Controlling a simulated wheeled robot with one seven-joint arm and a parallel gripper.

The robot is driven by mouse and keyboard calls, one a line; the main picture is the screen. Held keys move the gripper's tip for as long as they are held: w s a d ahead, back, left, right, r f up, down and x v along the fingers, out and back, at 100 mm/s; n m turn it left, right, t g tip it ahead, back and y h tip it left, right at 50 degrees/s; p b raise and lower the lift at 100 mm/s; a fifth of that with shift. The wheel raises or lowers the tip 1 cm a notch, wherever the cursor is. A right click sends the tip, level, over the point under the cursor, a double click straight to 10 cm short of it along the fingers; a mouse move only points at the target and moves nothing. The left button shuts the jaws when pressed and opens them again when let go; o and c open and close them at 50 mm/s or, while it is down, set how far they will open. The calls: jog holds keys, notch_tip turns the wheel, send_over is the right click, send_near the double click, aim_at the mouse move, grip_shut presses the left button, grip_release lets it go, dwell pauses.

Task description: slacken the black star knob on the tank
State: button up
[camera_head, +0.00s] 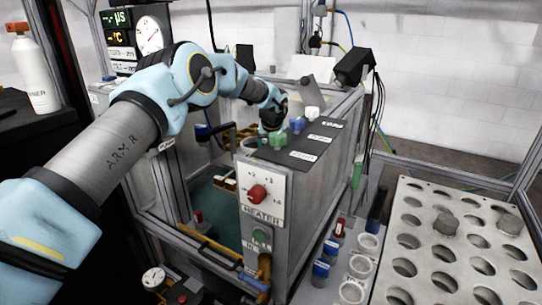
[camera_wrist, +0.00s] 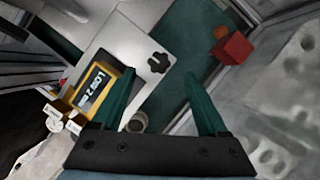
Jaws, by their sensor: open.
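The black star knob (camera_wrist: 158,62) shows in the wrist view on a pale grey panel (camera_wrist: 122,45), which I take to be part of the tank. My gripper (camera_wrist: 160,76) is open, with its two dark green fingers apart and nothing between them. The knob appears just beyond the fingertips, roughly midway between them; the remaining distance is hard to judge. In the head view the end of my arm is over the grey tank unit marked HEATER (camera_head: 264,212). I cannot make out the black star knob in that view.
Green (camera_head: 278,139), blue (camera_head: 297,124) and white (camera_head: 312,113) knobs stand on the unit's top. A perforated rack (camera_head: 425,232) stands right.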

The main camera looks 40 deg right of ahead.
jog(key=shift+p+x, duration=0.6)
jog(key=shift+x, duration=1.95)
jog(key=shift+w, duration=0.1)
grip_shut()
jog(key=shift+f, duration=0.1)
